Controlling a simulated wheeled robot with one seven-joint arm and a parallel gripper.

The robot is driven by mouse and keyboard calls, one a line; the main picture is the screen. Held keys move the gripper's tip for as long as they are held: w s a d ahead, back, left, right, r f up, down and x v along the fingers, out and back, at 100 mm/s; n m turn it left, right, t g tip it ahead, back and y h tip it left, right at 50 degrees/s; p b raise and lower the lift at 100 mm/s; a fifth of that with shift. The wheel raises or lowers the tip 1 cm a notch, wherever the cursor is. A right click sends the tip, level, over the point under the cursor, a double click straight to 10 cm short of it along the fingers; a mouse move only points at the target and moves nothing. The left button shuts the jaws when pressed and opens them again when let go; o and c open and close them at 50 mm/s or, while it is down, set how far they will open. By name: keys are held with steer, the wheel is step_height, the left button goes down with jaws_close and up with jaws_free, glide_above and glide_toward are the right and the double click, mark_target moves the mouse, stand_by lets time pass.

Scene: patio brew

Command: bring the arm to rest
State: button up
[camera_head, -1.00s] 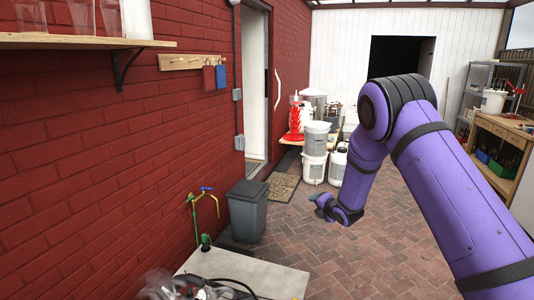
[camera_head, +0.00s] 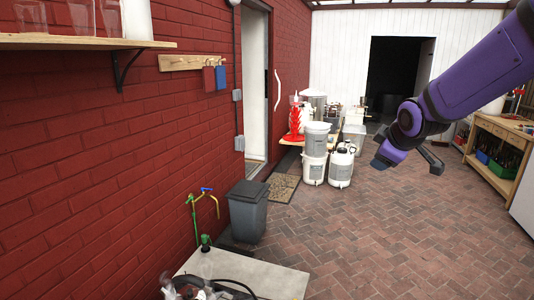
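My purple arm (camera_head: 465,80) reaches in from the upper right edge of the head view. Its wrist end with my gripper (camera_head: 434,160) hangs over the brick paving, in front of the back of the patio. A dark finger-like part sticks out to the lower right of the wrist. The fingers are too small and too much turned away to tell whether they are open or shut. I see nothing hanging from the gripper, and it appears clear of everything around it.
White buckets (camera_head: 314,153) and jugs stand left of the arm by a wooden table. A workbench (camera_head: 497,150) stands at right. A grey bin (camera_head: 247,210) and a pale slab (camera_head: 235,275) are at lower left. The middle paving (camera_head: 400,235) is free.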

steer(key=s+r+m+g, duration=0.2)
steer(key=s+m, duration=0.3)
steer(key=s, duration=1.1)
steer(key=s+r+m+g, duration=0.1)
steer(key=s+m, duration=0.5)
steer(key=s, duration=1)
steer(key=shift+s+d+r+g, duration=0.3)
steer(key=shift+d+r+g, duration=0.1)
steer(key=shift+d+g, duration=0.1)
